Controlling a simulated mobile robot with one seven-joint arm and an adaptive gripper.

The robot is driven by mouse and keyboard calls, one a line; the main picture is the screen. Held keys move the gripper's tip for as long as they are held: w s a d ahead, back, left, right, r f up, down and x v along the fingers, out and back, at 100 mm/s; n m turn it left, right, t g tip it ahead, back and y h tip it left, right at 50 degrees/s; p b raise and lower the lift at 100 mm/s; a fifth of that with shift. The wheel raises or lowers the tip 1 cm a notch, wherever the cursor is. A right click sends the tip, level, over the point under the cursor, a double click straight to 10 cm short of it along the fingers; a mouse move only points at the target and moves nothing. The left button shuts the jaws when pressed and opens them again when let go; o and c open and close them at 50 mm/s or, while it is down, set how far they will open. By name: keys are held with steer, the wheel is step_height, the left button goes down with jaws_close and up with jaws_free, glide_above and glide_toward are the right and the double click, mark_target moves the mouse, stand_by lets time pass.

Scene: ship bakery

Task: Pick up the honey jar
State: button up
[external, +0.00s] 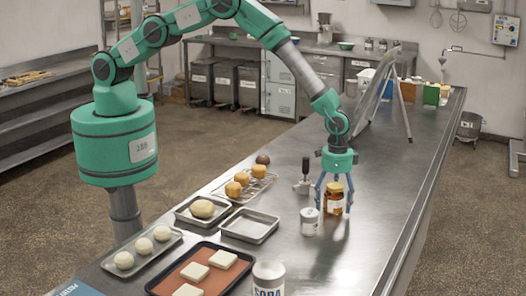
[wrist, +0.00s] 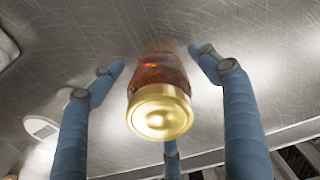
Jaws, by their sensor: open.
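The honey jar (external: 334,199) is amber with a gold lid and stands upright on the steel table (external: 372,200). In the wrist view the jar (wrist: 160,75) shows from above, lid towards the camera. My gripper (external: 335,205) is directly above the jar, its blue fingers reaching down around it. In the wrist view my gripper (wrist: 160,60) is open, with fingers to the left, right and below the jar. Gaps show between the jar and the left and right fingers; whether the third finger touches it I cannot tell.
An empty tray (external: 249,228), a bun rack (external: 262,184) and a labelled tin (external: 269,279) are to the left. The table to the right is clear.

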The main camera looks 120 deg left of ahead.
mark_target(336, 185)
steer(key=c, duration=1.8)
steer(key=shift+o, duration=0.2)
steer(key=shift+w+r, duration=0.1)
steer(key=shift+r, duration=0.1)
steer(key=shift+r+b, duration=0.3)
steer(key=shift+r, duration=0.45)
steer(key=shift+r+b, duration=0.3)
steer(key=shift+r, duration=0.55)
steer(key=s, duration=0.5)
steer(key=s+d+r+b, duration=0.1)
steer(key=s, duration=0.4)
steer(key=s+d+b, duration=0.1)
steer(key=s, duration=0.5)
steer(key=shift+r, duration=0.25)
